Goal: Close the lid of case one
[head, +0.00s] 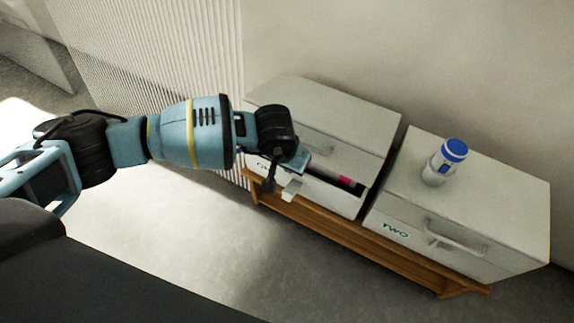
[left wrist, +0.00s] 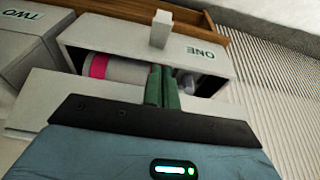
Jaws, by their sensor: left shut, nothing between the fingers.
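Case one (head: 318,192) is the left white box in the head view. Its lid (head: 330,108) is partly lowered, with a dark gap along the front. In the left wrist view the front wall of case one (left wrist: 214,60) carries an upside-down "ONE", and the lid (left wrist: 62,92) lies on the near side of the gap. A white bottle with a pink band (left wrist: 98,67) lies inside. My left gripper (head: 274,182) is at the lid's front edge; its green fingers (left wrist: 163,88) are shut and empty. Contact with the lid is unclear. My right gripper is out of view.
Case two (head: 408,225) stands shut to the right, with a blue-capped white bottle (head: 444,163) upright on its lid. A light tab (head: 291,189) sticks out from case one's front. Both cases stand on a wooden bench (head: 330,232). The floor in front is clear.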

